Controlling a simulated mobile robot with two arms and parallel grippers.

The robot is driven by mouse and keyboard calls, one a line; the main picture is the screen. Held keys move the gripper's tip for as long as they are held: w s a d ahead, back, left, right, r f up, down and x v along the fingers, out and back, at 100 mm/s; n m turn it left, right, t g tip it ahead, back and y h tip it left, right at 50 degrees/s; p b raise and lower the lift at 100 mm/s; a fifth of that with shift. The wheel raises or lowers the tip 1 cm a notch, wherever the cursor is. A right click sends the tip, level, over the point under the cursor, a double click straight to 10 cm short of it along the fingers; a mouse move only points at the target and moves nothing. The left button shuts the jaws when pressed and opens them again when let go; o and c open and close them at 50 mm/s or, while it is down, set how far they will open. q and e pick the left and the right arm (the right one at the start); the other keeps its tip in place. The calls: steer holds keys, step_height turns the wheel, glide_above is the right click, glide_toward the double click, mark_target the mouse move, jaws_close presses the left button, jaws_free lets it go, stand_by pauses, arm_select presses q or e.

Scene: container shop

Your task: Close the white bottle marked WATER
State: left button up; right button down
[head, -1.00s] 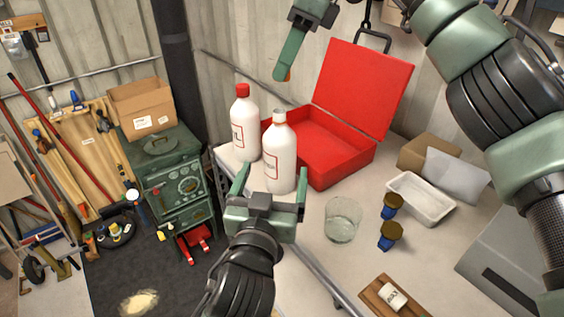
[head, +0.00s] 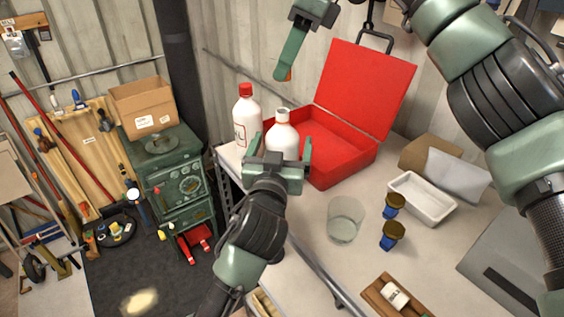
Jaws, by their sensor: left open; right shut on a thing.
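The white bottle without a cap (head: 283,136) stands upright on the bench, its neck bare. My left gripper hides its lower part and label, so I cannot read the marking now. My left gripper (head: 281,143) is open, with one finger on each side of this bottle in the picture; I cannot tell if they touch it. A second white bottle (head: 246,115) with a red cap stands behind it to the left. My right gripper (head: 284,74) is high above the bench, shut on a small orange-red thing (head: 289,75), mostly hidden by the finger.
An open red case (head: 345,160) stands close behind and right of the bottles. A glass (head: 344,222), two blue jars with brown lids (head: 392,236) and a white tray (head: 420,200) are to the right. The bench's left edge is near the bottles.

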arm_select(q)
steer(key=shift+d, duration=0.1)
jaws_close()
arm_select(e)
glide_above(278, 118)
steer(key=d, duration=0.2)
steer(key=shift+w+a+f, duration=0.1)
steer(key=shift+w+f, duration=0.15)
steer(key=shift+f, duration=1)
steer(key=shift+w+a+f, duration=0.1)
steer(key=shift+w+f, duration=0.1)
steer(key=shift+f, duration=1.05)
arm_select(q)
steer(key=shift+f, duration=0.1)
arm_select(e)
steer(key=shift+f, duration=0.1)
steer(key=shift+f, duration=0.8)
steer(key=shift+f, duration=0.55)
